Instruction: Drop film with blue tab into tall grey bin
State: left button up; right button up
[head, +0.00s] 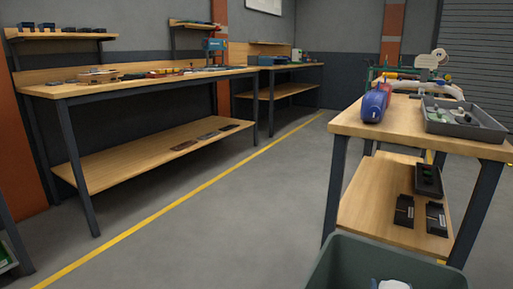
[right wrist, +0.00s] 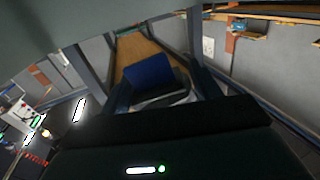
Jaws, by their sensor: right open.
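A tall grey-green bin (head: 340,258) stands at the bottom right of the head view, cut off by the lower edge. A small white rounded shape (head: 393,285) shows at its opening; I cannot tell what it is. In the right wrist view, my right gripper (right wrist: 165,95) is open, its dark body across the lower part. A blue piece (right wrist: 150,74) with a pale grey band below it shows just beyond the jaws. I cannot tell whether it is the film's blue tab or whether it touches the fingers. My left gripper is not in view.
A wooden table (head: 395,123) beyond the bin bears a blue and red object (head: 376,102) and a grey tray (head: 465,125) of parts. Dark packs (head: 405,211) lie on its lower shelf. A long workbench (head: 130,86) stands at left. The floor between is clear.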

notch_tip(320, 180, up, 2)
jog(key=shift+r+p, duration=0.25)
jog(key=shift+p, duration=0.8)
notch_tip(320, 180, up, 6)
jog(key=p, duration=0.5)
jog(key=shift+r+p, duration=0.4)
jog(key=shift+r, duration=0.25)
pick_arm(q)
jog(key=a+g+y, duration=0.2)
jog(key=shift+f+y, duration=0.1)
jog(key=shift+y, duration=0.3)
pick_arm(e)
jog(key=shift+r, duration=0.15)
